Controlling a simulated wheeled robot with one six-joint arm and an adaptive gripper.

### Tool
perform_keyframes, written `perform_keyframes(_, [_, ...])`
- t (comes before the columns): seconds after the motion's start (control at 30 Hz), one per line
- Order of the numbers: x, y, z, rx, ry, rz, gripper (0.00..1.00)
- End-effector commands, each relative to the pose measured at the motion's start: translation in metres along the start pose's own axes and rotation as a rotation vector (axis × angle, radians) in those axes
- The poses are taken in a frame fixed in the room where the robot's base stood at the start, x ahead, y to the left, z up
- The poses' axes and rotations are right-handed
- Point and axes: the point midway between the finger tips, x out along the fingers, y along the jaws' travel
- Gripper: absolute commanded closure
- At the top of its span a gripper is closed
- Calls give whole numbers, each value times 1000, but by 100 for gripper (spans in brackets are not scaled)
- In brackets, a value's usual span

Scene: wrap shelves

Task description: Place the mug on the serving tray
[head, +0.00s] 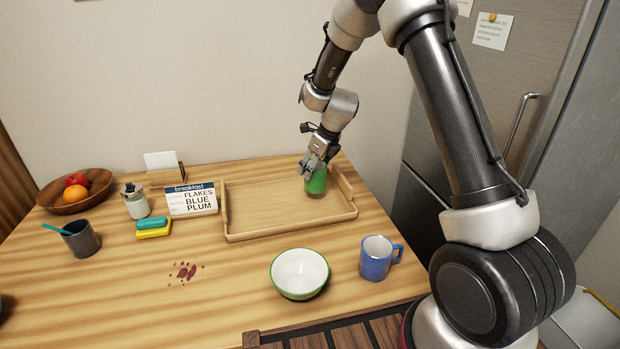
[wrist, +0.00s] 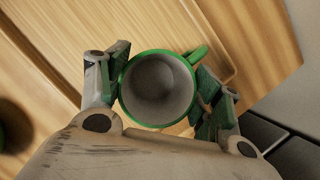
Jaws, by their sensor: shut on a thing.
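My gripper (head: 314,166) is shut on a green mug (head: 317,184), with its fingers on opposite sides of it. The mug is upright, at the right part of the wooden serving tray (head: 270,208). I cannot tell whether its base touches the tray floor. In the wrist view the green mug (wrist: 158,90) shows its pale, empty inside, and its handle points to the upper right. A second mug, blue (head: 376,262), stands on the table in front of the tray, its handle to the right.
A white bowl with a green rim (head: 299,272) stands left of the blue mug. A menu sign (head: 191,199), sponges (head: 153,226), a jar (head: 135,203), a grey cup (head: 80,240) and a fruit bowl (head: 72,201) are left of the tray. A red stain (head: 186,271) marks the table.

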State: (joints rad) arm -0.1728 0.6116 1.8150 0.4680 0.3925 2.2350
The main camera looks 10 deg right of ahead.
Motion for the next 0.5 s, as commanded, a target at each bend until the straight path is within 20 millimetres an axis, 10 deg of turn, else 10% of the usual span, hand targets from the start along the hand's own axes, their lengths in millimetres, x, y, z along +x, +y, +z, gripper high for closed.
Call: perform_keyframes(0.5, [32,0,-14,0,0,-1,67])
